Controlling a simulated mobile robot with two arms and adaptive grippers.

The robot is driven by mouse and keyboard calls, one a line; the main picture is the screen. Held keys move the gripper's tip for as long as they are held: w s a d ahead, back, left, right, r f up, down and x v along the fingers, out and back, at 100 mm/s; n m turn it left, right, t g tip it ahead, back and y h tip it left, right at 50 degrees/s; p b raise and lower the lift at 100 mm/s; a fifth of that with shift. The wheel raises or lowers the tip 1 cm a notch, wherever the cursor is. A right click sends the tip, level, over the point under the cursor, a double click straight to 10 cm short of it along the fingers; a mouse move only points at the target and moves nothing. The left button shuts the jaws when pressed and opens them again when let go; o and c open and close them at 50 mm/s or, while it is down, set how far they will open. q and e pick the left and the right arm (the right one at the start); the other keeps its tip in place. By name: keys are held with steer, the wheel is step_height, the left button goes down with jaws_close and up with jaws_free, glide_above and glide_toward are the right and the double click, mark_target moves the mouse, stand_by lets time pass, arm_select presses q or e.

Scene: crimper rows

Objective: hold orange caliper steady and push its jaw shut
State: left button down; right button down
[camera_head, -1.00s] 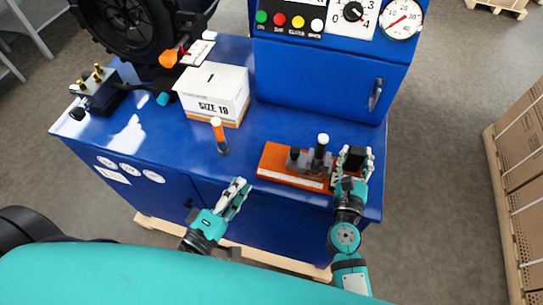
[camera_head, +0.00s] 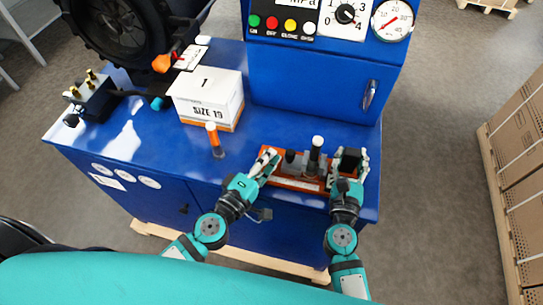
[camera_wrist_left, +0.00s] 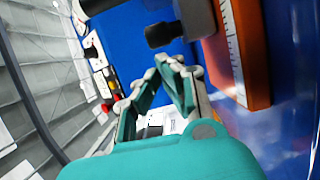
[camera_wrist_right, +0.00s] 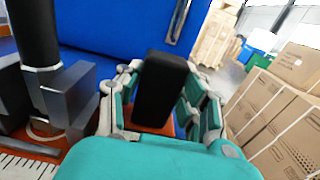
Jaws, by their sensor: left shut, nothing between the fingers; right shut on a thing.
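The orange caliper (camera_head: 287,183) lies along the front edge of the blue bench. It has a pale scale strip, grey jaws and a black post with a white top (camera_head: 317,141). My right gripper (camera_head: 349,158) is shut on the black block (camera_wrist_right: 160,90) at the caliper's right end. A grey jaw (camera_wrist_right: 70,97) stands left of it in the right wrist view. My left gripper (camera_head: 270,153) is shut and empty at the caliper's left end, left of the jaw parts. Its fingertips (camera_wrist_left: 167,66) are near a black knob (camera_wrist_left: 162,34); I cannot tell whether they touch.
A white box marked SIZE 19 (camera_head: 207,98) and an orange-topped handle (camera_head: 213,136) stand left of the caliper. The blue cabinet (camera_head: 310,83) with gauges rises behind. Cartons (camera_head: 518,150) stand off to the right. The bench's front left top is mostly clear.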

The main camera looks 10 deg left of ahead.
arm_select(q)
steer(key=shift+w+d, duration=0.15)
steer(key=shift+d, duration=0.25)
steer(key=shift+w+d, duration=0.2)
steer(key=shift+d, duration=0.5)
steer(key=s+a, duration=0.1)
steer(key=a, duration=0.1)
steer(key=s+a, duration=0.1)
steer(key=a, duration=0.1)
steer(key=shift+s+f, duration=0.1)
steer(key=shift+s, duration=0.2)
steer(key=v, duration=0.9)
steer(key=shift+s+a, duration=0.1)
arm_select(e)
steer(key=shift+d, duration=0.1)
stand_by(1.1)
